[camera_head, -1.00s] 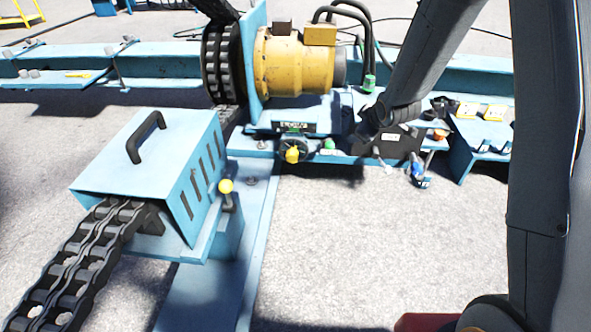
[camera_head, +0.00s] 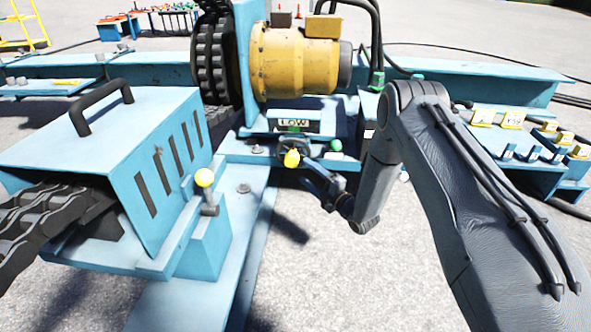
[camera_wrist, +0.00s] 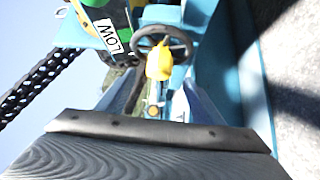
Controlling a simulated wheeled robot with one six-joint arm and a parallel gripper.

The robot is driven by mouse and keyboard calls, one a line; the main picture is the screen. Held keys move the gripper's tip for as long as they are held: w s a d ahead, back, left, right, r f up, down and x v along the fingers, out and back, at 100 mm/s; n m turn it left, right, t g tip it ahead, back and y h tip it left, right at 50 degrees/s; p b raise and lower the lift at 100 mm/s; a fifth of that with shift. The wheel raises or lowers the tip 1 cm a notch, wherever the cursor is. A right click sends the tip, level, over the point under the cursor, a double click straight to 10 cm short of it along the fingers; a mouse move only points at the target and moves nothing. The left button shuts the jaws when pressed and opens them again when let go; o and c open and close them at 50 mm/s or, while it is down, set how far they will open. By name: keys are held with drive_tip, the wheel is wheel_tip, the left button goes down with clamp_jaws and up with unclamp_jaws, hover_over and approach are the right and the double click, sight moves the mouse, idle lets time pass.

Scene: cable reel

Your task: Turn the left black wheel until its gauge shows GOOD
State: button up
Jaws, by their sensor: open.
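The left black wheel (camera_wrist: 187,44) is a dark spoked ring with a yellow part (camera_wrist: 160,62) at its front. In the head view the yellow part (camera_head: 291,158) stands out below the gauge, and the wheel's rim (camera_head: 280,152) is small and dark. The gauge (camera_head: 292,126) reads LOW, and its label also shows in the wrist view (camera_wrist: 109,36). My gripper (camera_head: 308,172) is close in front of the wheel, its jaws apart. In the wrist view my gripper (camera_wrist: 160,92) has a finger on either side of the yellow part. Contact with the wheel cannot be told.
A yellow motor (camera_head: 297,62) stands above the gauge. A green knob (camera_head: 336,145) is just right of the wheel. A blue bench with small fittings (camera_head: 545,160) is at right.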

sight(296, 164)
drive_tip(key=b+x, duration=0.3)
drive_tip(key=x, duration=0.4)
drive_tip(key=shift+w+a, duration=0.25)
drive_tip(key=c, duration=1.5)
